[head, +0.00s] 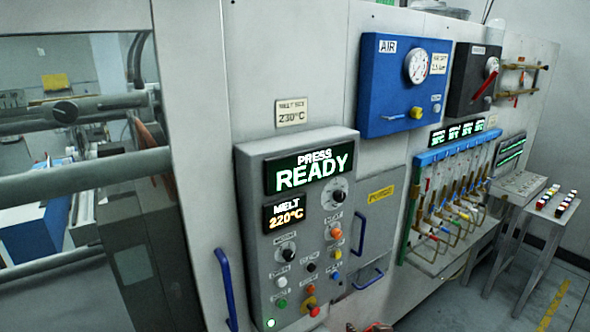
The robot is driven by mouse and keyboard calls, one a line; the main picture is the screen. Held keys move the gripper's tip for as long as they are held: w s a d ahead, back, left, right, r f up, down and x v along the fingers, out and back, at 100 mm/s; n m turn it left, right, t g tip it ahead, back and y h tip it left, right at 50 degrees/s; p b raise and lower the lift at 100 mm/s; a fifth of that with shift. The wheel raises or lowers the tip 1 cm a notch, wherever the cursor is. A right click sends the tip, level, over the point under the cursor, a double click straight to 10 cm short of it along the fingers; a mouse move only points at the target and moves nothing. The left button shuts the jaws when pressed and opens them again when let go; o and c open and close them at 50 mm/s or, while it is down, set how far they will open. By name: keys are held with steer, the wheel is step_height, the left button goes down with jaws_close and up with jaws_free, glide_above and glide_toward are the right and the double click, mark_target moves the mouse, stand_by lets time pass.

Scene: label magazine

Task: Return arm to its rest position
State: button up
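My gripper does not show clearly in the head view, and I cannot tell where my arm is. A small reddish shape at the bottom edge, right of the control panel, is cut off and too little shows to name it. The grey control panel (297,235) reads PRESS READY in green on its upper display (311,168). Its lower display (286,212) reads MELT 220°C. Knobs and coloured buttons sit below and beside the displays.
Left is a machine window (80,235) with thick bars. A blue AIR box (385,110) with a gauge and a black box (470,95) hang on the wall. A blue-topped rack (440,155) of tubes and small stands (530,225) are right. Floor shows at lower right.

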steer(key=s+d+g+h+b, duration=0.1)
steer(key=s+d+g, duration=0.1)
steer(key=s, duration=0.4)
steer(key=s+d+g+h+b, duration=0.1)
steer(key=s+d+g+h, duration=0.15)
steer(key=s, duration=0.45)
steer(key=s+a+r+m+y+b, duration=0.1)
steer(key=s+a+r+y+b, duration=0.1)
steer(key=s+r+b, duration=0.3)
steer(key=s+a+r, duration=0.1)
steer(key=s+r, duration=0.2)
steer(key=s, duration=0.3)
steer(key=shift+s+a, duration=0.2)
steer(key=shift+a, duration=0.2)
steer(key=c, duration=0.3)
